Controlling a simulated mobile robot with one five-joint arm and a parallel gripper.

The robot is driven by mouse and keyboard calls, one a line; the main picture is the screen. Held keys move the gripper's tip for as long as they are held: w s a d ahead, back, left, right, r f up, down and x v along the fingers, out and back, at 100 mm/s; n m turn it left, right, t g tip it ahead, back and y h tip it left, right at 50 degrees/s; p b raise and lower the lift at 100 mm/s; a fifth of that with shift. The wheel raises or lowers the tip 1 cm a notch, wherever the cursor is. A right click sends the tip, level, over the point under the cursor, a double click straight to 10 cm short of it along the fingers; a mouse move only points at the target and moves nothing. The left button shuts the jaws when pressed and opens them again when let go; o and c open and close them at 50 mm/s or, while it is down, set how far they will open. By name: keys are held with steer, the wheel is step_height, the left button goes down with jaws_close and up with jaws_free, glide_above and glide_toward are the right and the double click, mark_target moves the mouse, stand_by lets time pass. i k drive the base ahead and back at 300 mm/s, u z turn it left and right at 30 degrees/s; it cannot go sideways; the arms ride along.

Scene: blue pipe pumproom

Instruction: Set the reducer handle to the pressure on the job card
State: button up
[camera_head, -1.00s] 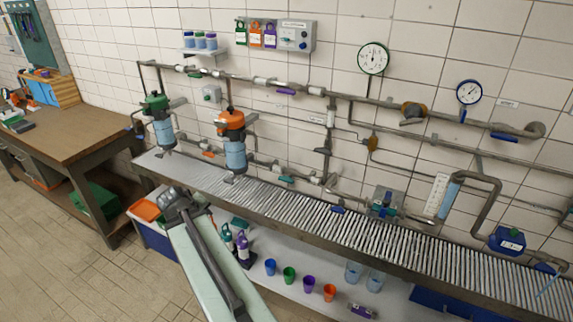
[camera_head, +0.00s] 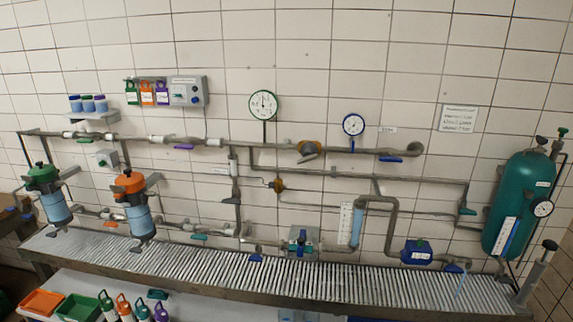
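A brass-orange fitting (camera_head: 309,147) with a grey lever sits on the upper pipe, and it looks like the reducer with its handle. A green-rimmed gauge (camera_head: 263,104) stands above the pipe to its left. A blue-rimmed gauge (camera_head: 353,124) stands to its right. A white card with lines of text (camera_head: 459,118) hangs on the wall at the right and may be the job card. Its text and the gauge readings are too small to read. My gripper is not in view.
A slatted bench (camera_head: 300,279) runs below the pipes. Two filter housings, one green-topped (camera_head: 42,175) and one orange-topped (camera_head: 129,183), stand at the left. A teal tank (camera_head: 520,205) stands at the right. A blue pump-like box (camera_head: 416,251) sits near the bench.

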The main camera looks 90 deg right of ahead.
mark_target(310, 158)
steer(key=u, duration=0.15)
steer(key=k, duration=0.85)
steer(key=z, duration=0.15)
